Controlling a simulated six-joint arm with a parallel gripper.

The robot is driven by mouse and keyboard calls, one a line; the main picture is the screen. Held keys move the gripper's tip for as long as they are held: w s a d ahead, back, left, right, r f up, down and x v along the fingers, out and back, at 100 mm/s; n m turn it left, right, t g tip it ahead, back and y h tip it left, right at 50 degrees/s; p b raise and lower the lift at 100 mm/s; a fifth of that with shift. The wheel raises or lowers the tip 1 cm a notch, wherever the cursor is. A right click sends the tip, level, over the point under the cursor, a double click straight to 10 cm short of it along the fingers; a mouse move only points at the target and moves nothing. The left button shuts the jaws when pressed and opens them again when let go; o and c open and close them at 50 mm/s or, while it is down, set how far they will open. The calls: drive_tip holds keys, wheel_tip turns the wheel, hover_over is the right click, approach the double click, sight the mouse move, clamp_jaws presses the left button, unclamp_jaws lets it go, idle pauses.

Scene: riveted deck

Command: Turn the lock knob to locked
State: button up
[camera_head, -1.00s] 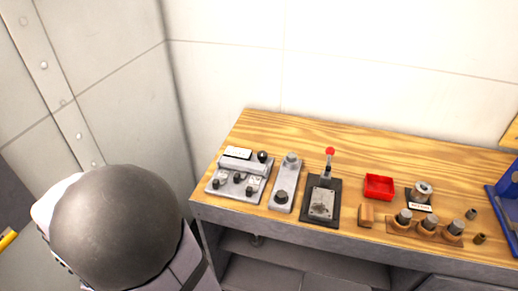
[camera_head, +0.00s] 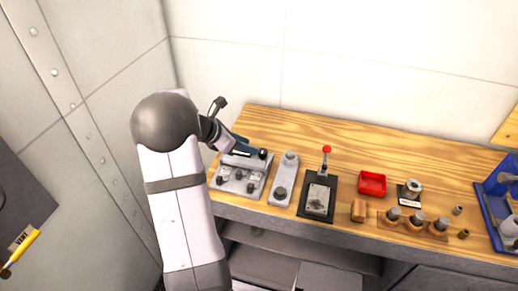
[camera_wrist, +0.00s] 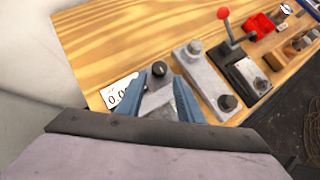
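A grey instrument (camera_head: 257,176) with a white display and several dark knobs stands at the bench's left end. One black knob (camera_head: 263,154) sits at its back right, beside the display; it also shows in the wrist view (camera_wrist: 159,68). The other small knobs are on its front. I cannot tell which one is the lock knob or how it is set. My gripper (camera_head: 238,144) is above the back of this instrument. In the wrist view its blue fingers (camera_wrist: 160,82) are apart, with the instrument below and between them. They hold nothing, and they partly hide the instrument.
Right of the instrument stand a grey plate (camera_head: 285,178) with two knobs, a red-tipped lever (camera_head: 326,150) on a dark base, a red tray (camera_head: 373,183), a wooden holder (camera_head: 412,226) and a blue rack (camera_head: 494,215). The bench (camera_head: 400,158) behind them is clear.

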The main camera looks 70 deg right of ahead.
sight(262, 151)
drive_tip(key=shift+p+x, duration=0.55)
drive_tip(key=shift+x, duration=3.1)
drive_tip(key=c, duration=0.8)
